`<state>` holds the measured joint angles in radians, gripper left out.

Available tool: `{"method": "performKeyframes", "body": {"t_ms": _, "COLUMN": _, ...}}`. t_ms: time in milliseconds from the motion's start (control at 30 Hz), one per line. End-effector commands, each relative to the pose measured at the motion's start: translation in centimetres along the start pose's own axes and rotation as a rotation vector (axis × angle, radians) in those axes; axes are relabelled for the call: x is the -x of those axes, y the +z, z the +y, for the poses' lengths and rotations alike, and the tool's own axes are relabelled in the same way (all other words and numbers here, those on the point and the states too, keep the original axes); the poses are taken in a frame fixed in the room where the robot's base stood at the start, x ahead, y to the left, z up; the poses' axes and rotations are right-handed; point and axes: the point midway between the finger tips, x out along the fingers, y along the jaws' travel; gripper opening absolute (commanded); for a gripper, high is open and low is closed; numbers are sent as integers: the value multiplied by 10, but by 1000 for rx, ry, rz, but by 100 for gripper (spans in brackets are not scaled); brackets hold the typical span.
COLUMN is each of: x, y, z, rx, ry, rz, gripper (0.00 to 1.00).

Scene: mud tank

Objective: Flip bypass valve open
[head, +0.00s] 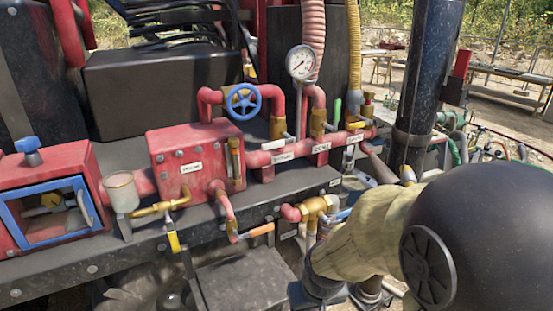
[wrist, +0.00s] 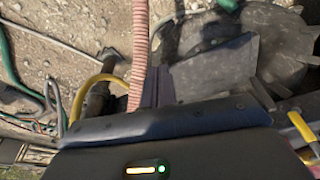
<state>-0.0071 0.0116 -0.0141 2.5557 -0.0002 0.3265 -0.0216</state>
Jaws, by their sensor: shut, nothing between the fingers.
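No handle can be picked out for certain as the bypass valve, as the small labels are too blurred to read. In the head view, candidates are an orange lever (head: 257,230) lying nearly level under the red manifold, a yellow-tipped lever (head: 174,242) hanging down from a brass pipe, and an upright green handle (head: 337,108) on the red pipe. My gripper (head: 322,284) is at the lower end of my fabric-sleeved arm, right of the orange lever and apart from it. It is shut and empty; its fingertips are hard to make out. Its dark housing fills the bottom of the wrist view.
A blue handwheel (head: 243,102), a pressure gauge (head: 301,62) and a red box (head: 195,157) stand on the dark deck. A brass fitting (head: 316,207) is close beside my sleeve. A black post (head: 420,85) rises behind. The wrist view shows a ribbed pink hose (wrist: 139,55) and dirt ground.

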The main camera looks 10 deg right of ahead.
Motion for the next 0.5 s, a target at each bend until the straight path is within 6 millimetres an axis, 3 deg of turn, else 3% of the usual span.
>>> {"method": "performKeyframes", "body": {"t_ms": 167, "x": -27, "y": -36, "z": 20, "rx": 102, "ry": 39, "rz": 97, "gripper": 0}}
{"method": "performKeyframes", "body": {"t_ms": 333, "x": -63, "y": -93, "z": 64, "rx": 321, "ry": 191, "rz": 253, "gripper": 0}}
{"method": "performKeyframes", "body": {"t_ms": 500, "x": -84, "y": -146, "z": 112, "rx": 616, "ry": 450, "rz": 378, "gripper": 0}}
